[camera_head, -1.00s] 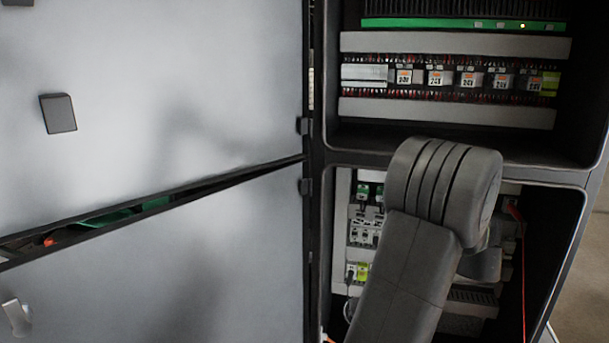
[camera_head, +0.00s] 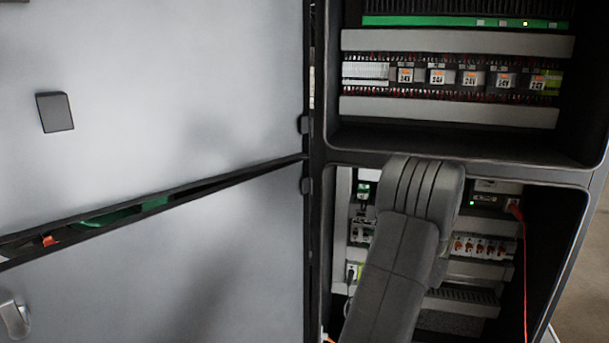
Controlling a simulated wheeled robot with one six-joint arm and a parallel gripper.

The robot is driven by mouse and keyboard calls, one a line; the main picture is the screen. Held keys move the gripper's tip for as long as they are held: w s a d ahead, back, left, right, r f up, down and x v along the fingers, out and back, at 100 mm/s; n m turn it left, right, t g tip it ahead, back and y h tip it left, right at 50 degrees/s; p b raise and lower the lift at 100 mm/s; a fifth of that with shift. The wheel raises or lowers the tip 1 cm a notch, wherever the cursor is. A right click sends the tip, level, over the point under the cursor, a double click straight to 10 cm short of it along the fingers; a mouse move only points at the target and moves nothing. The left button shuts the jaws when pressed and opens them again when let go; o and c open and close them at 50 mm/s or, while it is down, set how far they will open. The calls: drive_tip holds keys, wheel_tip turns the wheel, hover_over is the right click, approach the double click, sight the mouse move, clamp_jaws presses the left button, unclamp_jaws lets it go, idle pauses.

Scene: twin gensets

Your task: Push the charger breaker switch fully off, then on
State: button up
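The lower cabinet bay (camera_head: 575,215) is open. Inside, a row of breakers with red-orange switches (camera_head: 483,246) shows right of my arm. More small breakers (camera_head: 361,232) show left of it, partly covered. I cannot tell which of these is the charger breaker, and no label or switch position is readable. My arm (camera_head: 400,245) reaches up in front of the bay and hides its middle. My gripper is hidden, so its fingers and any contact with a switch cannot be seen.
The upper bay holds a row of relays marked 24V (camera_head: 471,78) and a green strip (camera_head: 455,22). A shelf edge (camera_head: 470,165) parts the bays. Two open grey doors (camera_head: 150,110) fill the left. A red cable (camera_head: 524,265) hangs at the lower bay's right.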

drive_tip(key=shift+s+f+n+t+y+b, duration=0.1)
drive_tip(key=shift+f+n+t+y+b, duration=0.2)
drive_tip(key=shift+f+n+t+b, duration=0.35)
drive_tip(key=shift+r+t, duration=0.2)
drive_tip(key=shift+t, duration=0.05)
